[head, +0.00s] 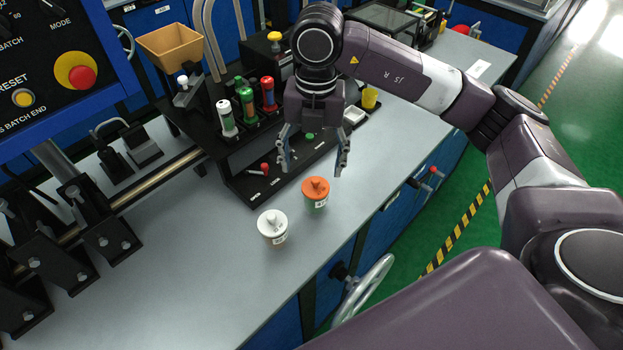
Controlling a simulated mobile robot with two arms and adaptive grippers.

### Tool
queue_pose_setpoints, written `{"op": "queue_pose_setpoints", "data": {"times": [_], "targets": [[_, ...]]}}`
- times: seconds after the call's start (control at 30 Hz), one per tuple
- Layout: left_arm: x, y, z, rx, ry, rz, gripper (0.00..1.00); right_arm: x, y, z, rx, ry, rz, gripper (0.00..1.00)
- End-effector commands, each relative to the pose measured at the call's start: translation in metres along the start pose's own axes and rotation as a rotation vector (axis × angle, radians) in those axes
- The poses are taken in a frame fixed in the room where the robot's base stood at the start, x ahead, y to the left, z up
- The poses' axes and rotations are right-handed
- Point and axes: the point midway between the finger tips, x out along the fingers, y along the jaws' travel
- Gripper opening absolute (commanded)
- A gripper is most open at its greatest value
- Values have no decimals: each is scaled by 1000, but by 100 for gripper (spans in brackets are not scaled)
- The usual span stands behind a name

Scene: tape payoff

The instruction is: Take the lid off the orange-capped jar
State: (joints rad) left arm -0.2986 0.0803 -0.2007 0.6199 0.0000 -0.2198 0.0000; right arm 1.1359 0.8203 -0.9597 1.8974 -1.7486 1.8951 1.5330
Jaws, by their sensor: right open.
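The orange-capped jar (317,201) stands upright on the grey bench top, with a green body and a white label. Its orange lid (316,187) with a raised knob is on it. My right gripper (314,170) points down above and just behind the jar, fingers spread wide with nothing between them. It looks apart from the lid; the exact height gap is hard to tell. My left gripper is not in view.
Behind is a black rack (240,165) with several coloured bottles. A control panel (60,60) and black brackets (45,250) are at left. The bench's front is clear.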

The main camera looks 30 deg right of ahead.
Motion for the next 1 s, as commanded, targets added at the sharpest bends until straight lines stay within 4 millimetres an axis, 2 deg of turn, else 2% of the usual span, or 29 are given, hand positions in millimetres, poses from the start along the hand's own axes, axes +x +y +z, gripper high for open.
{"op": "queue_pose_setpoints", "data": {"times": [0.1, 0.37, 0.5, 0.63, 0.93, 1.0], "targets": [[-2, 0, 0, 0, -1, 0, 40, 3, -9, 7, 26, -20, -33, 66], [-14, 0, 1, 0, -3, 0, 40, 30, -10, 10, 25, -18, -35, 66], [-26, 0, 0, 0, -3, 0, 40, 50, -10, 16, 24, -17, -35, 66], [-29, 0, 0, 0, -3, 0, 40, 68, -10, 17, 22, -18, -32, 66], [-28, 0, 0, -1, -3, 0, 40, 74, -9, 17, 21, -20, -29, 66], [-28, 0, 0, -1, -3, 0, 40, 74, -9, 17, 21, -19, -29, 58]]}}
